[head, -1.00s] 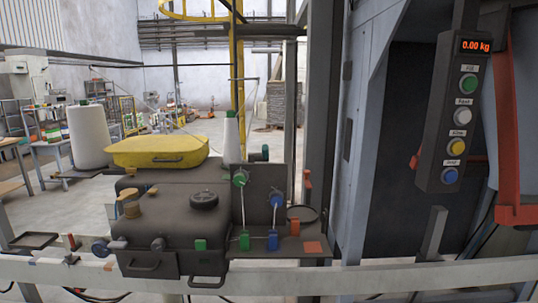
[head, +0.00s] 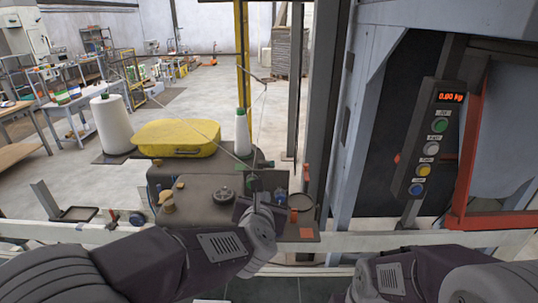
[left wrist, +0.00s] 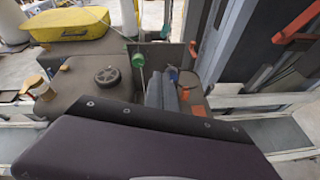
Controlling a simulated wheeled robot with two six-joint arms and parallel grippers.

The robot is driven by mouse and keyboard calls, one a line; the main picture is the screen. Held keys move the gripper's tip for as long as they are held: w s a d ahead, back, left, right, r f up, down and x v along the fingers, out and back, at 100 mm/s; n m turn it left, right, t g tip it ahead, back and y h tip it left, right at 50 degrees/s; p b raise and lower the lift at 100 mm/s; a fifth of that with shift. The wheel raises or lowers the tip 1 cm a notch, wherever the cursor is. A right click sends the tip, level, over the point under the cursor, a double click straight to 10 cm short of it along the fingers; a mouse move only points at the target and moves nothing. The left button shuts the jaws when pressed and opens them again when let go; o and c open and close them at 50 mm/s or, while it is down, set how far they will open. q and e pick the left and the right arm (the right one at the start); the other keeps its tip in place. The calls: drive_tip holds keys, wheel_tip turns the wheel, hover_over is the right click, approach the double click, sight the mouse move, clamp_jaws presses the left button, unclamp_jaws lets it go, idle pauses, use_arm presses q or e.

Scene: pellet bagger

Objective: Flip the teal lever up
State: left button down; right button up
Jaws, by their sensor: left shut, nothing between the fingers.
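The teal-green lever has a round green knob on the dark upright plate, seen in the left wrist view (left wrist: 137,60). A pale rod runs from it; its lower end is hidden behind my fingers and wrist. My left gripper (left wrist: 161,92) is shut and empty, in front of the plate, just right of the green knob in that view. I cannot tell whether it touches the lever.
A blue knob (left wrist: 173,73) sits right of the fingers. A dark machine top with a round black cap (left wrist: 106,76) lies left, a yellow case (head: 178,138) behind it. A button box (head: 428,140) stands right. A pale rail (head: 110,235) crosses in front.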

use_arm(q)
drive_tip(key=shift+w+r+n, duration=0.1)
drive_tip(key=shift+r+n, duration=0.05)
drive_tip(key=shift+n, duration=0.25)
drive_tip(key=shift+w, duration=0.1)
drive_tip(key=w+p, duration=0.2)
drive_tip(key=w, duration=0.1)
drive_tip(key=w+d+p, duration=0.1)
drive_tip(key=w, duration=0.3)
drive_tip(key=w+p, duration=0.2)
drive_tip(key=w, duration=0.2)
drive_tip(key=shift+w+d+f+p, duration=0.15)
drive_tip(key=shift+f+p, duration=0.05)
drive_tip(key=shift+p, duration=0.15)
drive_tip(key=shift+w, duration=0.1)
